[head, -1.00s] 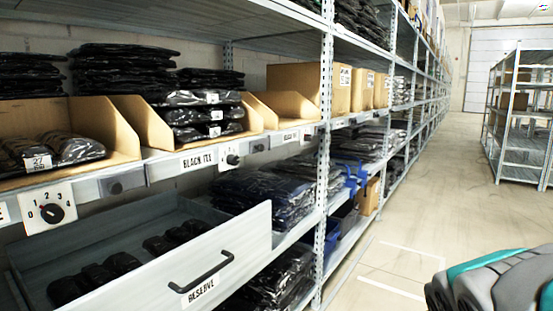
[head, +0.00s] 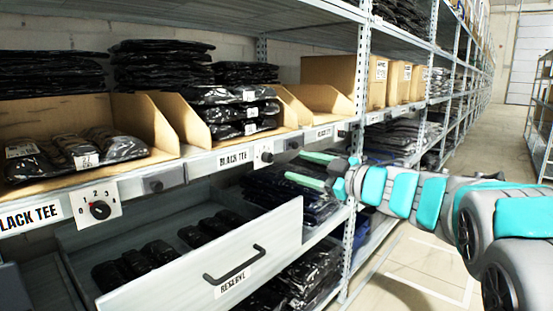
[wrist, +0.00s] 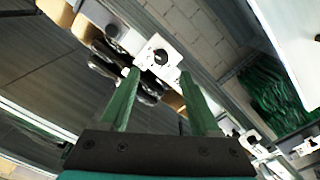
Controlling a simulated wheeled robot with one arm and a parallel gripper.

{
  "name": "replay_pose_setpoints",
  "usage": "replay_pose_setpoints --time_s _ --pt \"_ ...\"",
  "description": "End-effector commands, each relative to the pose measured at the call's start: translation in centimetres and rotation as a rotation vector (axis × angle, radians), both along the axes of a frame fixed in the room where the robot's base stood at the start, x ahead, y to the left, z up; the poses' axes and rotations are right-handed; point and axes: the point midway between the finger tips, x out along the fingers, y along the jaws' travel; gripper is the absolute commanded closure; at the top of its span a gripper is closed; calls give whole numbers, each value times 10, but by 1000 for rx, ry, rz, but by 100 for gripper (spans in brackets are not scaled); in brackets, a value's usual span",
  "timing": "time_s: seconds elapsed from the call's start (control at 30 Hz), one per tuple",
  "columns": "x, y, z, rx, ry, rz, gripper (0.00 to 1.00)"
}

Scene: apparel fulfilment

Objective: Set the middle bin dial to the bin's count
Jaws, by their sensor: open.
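The middle bin (head: 191,119) is a tan open-front bin holding a stack of three visible black bagged packs (head: 236,112) with white labels. Its dial (head: 265,153) is a dark knob on a white plate on the shelf rail, right of a BLACK TEE label; its setting is too small to read. My gripper (head: 304,168) is open and empty, its green fingers pointing left, just right of and below that dial in the picture. In the wrist view, a dial (wrist: 161,57) shows beyond the gap between my fingers (wrist: 159,78), apart from them; I cannot tell which dial it is.
The left bin (head: 160,130) holds several packs, with a numbered dial (head: 100,210) below it. An open grey RESERVE drawer (head: 180,275) with several dark packs juts out underneath. A rack upright (head: 357,150) stands behind my arm. The aisle floor (head: 440,265) is clear.

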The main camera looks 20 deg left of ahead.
Motion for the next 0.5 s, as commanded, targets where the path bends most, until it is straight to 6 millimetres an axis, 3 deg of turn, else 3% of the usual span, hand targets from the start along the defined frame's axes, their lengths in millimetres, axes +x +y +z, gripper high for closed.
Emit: replay_pose_setpoints --time_s 0.5 --pt "22 63 0 0 -1 15 37"
